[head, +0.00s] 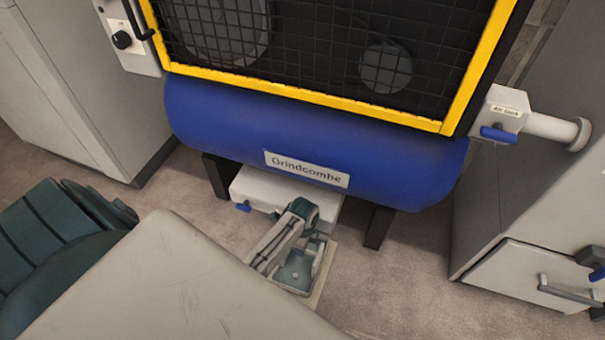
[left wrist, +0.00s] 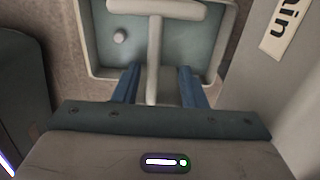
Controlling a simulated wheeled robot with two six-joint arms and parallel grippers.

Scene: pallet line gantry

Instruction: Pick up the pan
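The pan is a shallow tray with a pale rim (left wrist: 225,40) and a grey-teal inside, low under the blue tank. In the head view part of its rim (head: 326,270) shows past my left arm. A pale T-shaped handle (left wrist: 154,45) stands out over the pan towards my left gripper. My left gripper (left wrist: 159,70) is open, with its two blue fingers apart on either side of the handle's stem and a gap at each side. The fingertips are hidden in the head view. My right gripper is not in view.
A blue tank (head: 310,135) marked Grindcombe stands above on dark legs, under a yellow-framed mesh guard (head: 300,97). A white box (head: 262,187) with a blue valve sits below it. Grey cabinets stand left (head: 75,100) and right (head: 530,215). Bare floor (head: 400,290) lies to the right.

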